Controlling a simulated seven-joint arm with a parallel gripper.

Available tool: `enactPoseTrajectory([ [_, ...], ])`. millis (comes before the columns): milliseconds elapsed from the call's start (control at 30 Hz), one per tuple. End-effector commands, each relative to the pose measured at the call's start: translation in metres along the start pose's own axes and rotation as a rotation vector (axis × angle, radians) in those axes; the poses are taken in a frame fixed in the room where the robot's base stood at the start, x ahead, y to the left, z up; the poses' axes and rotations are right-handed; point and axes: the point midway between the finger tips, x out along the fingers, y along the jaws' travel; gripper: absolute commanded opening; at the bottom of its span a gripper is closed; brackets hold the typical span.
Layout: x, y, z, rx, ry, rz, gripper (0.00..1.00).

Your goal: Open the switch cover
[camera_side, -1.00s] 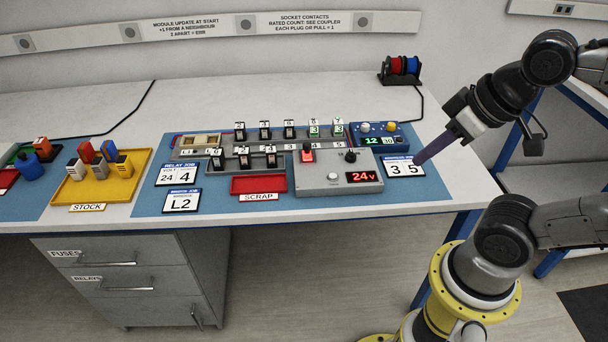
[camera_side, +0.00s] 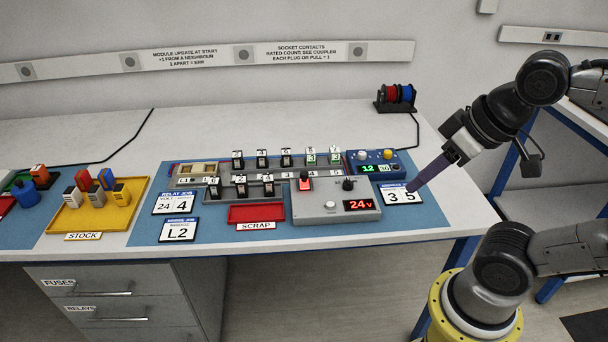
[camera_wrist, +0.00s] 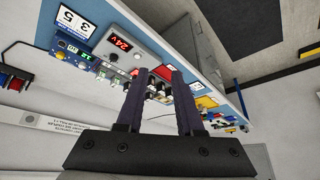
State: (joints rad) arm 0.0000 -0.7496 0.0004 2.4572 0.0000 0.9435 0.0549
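A red piece (camera_side: 305,183), which looks like the switch cover, stands at the back left of a grey box (camera_side: 334,212) with a red 24V display. Whether it is shut or raised is too small to tell. My gripper (camera_side: 410,188) points down-left by the card reading 3 5, right of the box and apart from the red piece. In the wrist view, my gripper (camera_wrist: 156,72) has two dark fingers apart with nothing held between them. The grey box (camera_wrist: 124,32) shows beyond the fingers there.
A blue module (camera_side: 376,160) with knobs stands behind the box. Rows of numbered modules (camera_side: 262,160) stand to its left. A red scrap tray (camera_side: 256,213) and a yellow stock tray (camera_side: 98,222) lie further left. Wire spools (camera_side: 396,95) stand at the back right.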

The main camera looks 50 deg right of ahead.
Motion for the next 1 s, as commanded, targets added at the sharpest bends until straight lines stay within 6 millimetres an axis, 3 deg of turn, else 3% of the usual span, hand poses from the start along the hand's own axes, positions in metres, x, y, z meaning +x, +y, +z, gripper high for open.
enactPoseTrajectory([
  [33,-0.009,-0.001,-0.012,0.017,0.013,-0.001,0.47],
  [100,-0.018,-0.001,-0.032,0.046,0.012,0.000,0.59],
  [233,-0.029,0.000,-0.080,0.112,-0.015,0.010,0.60],
  [467,-0.015,0.008,-0.165,0.226,-0.099,0.039,0.60],
  [667,0.027,0.024,-0.229,0.313,-0.185,0.069,0.60],
  [800,0.072,0.039,-0.263,0.366,-0.251,0.090,0.60],
  [1000,0.149,0.064,-0.289,0.423,-0.349,0.118,0.60],
])
